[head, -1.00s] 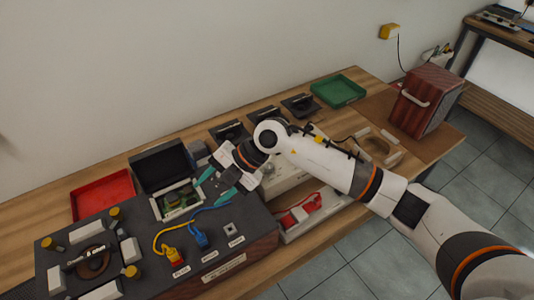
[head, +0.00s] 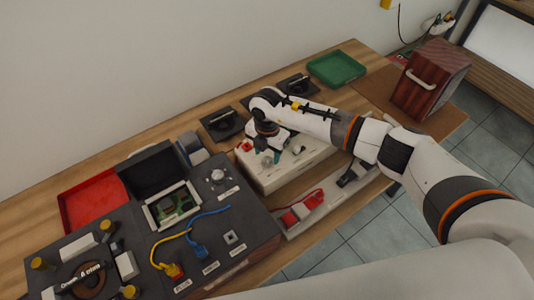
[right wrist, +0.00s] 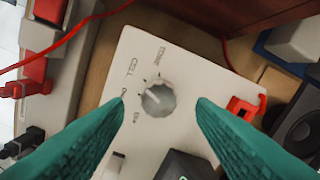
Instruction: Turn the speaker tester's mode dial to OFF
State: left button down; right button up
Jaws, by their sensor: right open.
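The speaker tester is a white box (head: 300,163) on the bench; its white top (right wrist: 203,74) also fills the middle of the right wrist view. Its mode dial (right wrist: 158,99) is a round grey knob ringed by small printed labels, one reading CELL. Which label the dial points to is too small to tell surely. My right gripper (right wrist: 161,101) is open above the tester, its teal fingers on either side of the dial and apart from it. It also shows in the head view (head: 265,156), pointing down over the tester. My left gripper is not in view.
A red part (right wrist: 245,108) sticks up at the tester's edge. Left of the tester is a dark console (head: 245,206) with another knob (head: 217,176) and blue and yellow cables. A rail with red plugs (head: 300,210) lies in front. A green tray (head: 336,68) and wooden speaker (head: 428,80) stand right.

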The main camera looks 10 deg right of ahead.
aim_at(267, 162)
jog(key=shift+s+f, duration=0.1)
jog(key=shift+f, duration=1.05)
jog(key=c, duration=1)
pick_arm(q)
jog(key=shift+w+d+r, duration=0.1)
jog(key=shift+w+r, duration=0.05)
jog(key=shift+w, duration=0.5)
